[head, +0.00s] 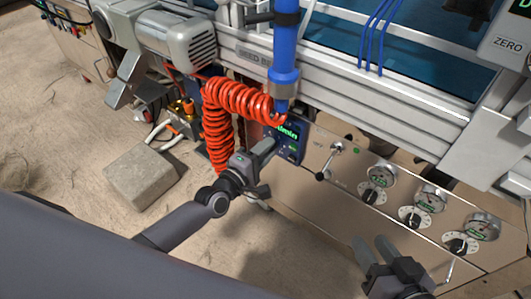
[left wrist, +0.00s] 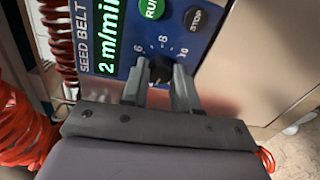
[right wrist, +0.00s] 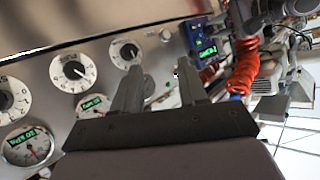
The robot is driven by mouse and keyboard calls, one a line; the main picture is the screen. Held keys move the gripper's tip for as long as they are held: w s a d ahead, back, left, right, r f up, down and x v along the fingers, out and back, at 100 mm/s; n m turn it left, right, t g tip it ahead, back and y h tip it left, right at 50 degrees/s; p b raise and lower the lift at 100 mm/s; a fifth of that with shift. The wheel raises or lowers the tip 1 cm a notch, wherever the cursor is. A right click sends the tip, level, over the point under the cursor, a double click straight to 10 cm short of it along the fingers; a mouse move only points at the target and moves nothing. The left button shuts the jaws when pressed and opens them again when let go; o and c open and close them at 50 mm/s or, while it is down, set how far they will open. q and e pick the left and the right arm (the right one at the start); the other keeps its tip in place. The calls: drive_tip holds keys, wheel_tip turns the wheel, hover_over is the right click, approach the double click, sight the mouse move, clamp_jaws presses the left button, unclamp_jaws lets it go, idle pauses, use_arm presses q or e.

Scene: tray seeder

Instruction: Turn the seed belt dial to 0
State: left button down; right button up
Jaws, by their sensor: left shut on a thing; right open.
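The seed belt panel (head: 293,139) is a blue unit with a green display, partly hidden by my left gripper in the head view. In the left wrist view the display (left wrist: 107,38) reads 2 m/min under the label SEED BELT. The black seed belt dial (left wrist: 160,69) sits below the green RUN button (left wrist: 151,8), with numbers around it. My left gripper (head: 268,147) is at the panel, its fingers shut on the dial. My right gripper (head: 373,250) is open and empty, in front of the lower right of the machine front.
Several black dials (head: 412,217) with round gauges (head: 431,199) line the beige front. A lever (head: 330,160) stands right of the panel. A coiled orange hose (head: 217,130) hangs close to my left gripper. A stone block (head: 142,177) lies on the floor.

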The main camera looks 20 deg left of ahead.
use_arm(q)
drive_tip(key=n+b, duration=0.4)
drive_tip(key=n, duration=0.5)
drive_tip(key=shift+a+n+h, duration=0.1)
drive_tip(key=shift+n+h, duration=0.2)
drive_tip(key=shift+n, duration=0.1)
use_arm(e)
drive_tip(key=shift+w+a+f+t+y, duration=0.2)
drive_tip(key=shift+a+f+t+y, duration=0.15)
drive_tip(key=shift+a+y, duration=0.2)
drive_tip(key=shift+r, duration=0.2)
use_arm(q)
drive_tip(key=c, duration=0.8)
unclamp_jaws()
drive_tip(key=shift+c, duration=0.2)
